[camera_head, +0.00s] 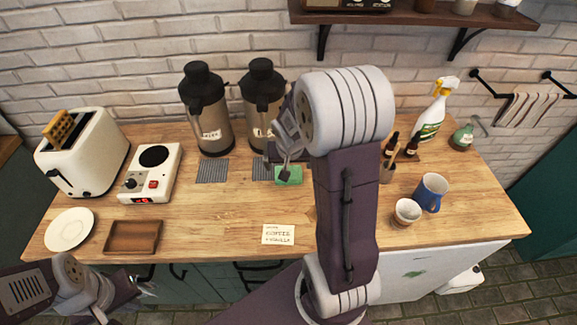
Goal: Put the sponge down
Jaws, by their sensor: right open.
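The green sponge (292,179) is on the wooden counter, in front of the second coffee dispenser and beside a grey mat. My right gripper (284,173) is open, with its fingertips right over the sponge and hiding part of it. I cannot tell whether a finger touches the sponge. My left gripper (143,288) is at the lower left, in front of the counter's front edge and far from the sponge. Its fingers are too small and dark to tell if they are open.
Two coffee dispensers (210,120) stand behind the sponge. A toaster (88,160), hot plate (158,187), white plate (69,231) and brown tray (118,237) are at left. A blue mug (432,193), small cup (406,213) and spray bottle (432,113) are at right.

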